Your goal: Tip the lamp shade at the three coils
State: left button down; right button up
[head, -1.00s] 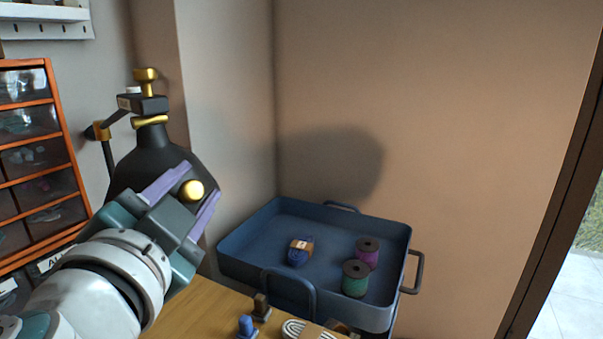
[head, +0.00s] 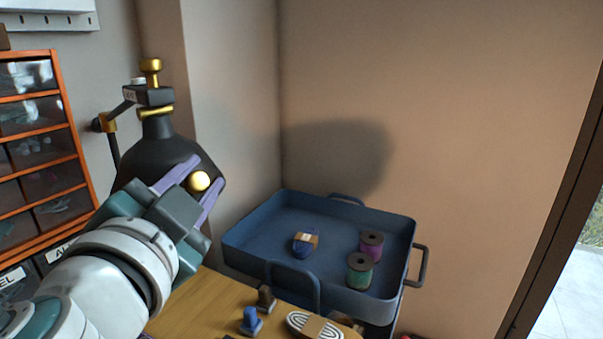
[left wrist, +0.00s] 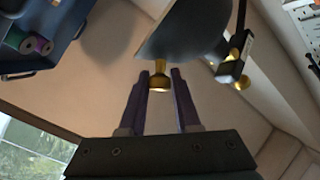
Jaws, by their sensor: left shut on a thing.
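The lamp shade (head: 150,157) is black with brass fittings and hangs from a wall arm at the left. Its open rim is turned toward the lower right, on the tray's side. My left gripper (head: 197,182) has its purple fingers closed on the round brass knob (head: 200,181) at the rim. The left wrist view shows the knob (left wrist: 159,82) between the fingertips, under the dark shade (left wrist: 183,35). Three coils lie in the blue tray: a blue banded bundle (head: 304,246), a purple spool (head: 371,244) and a green spool (head: 360,271). My right gripper is out of view.
The blue tray (head: 250,219) has raised walls and handles. A wooden worktop (head: 215,305) in front holds a blue peg (head: 250,321), a brown peg (head: 266,298) and a banded cord coil (head: 299,321). An orange-framed drawer cabinet (head: 75,130) stands at far left.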

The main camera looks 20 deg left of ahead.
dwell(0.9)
pick_arm(q)
jog(key=r+n+g+p, duration=0.1)
jog(key=p, duration=0.2)
jog(key=d+r+n+h+p, duration=0.1)
jog(key=p, duration=0.3)
jog(key=r+n+g+p, duration=0.1)
jog(key=r+p, duration=0.1)
jog(key=p, duration=0.2)
jog(key=shift+s+d+r+g+h, duration=0.1)
jog(key=shift+s+d+g+h, duration=0.2)
jog(key=shift+d+h, duration=0.1)
jog(key=c, duration=0.9)
grip_release()
jog(key=shift+s, duration=0.1)
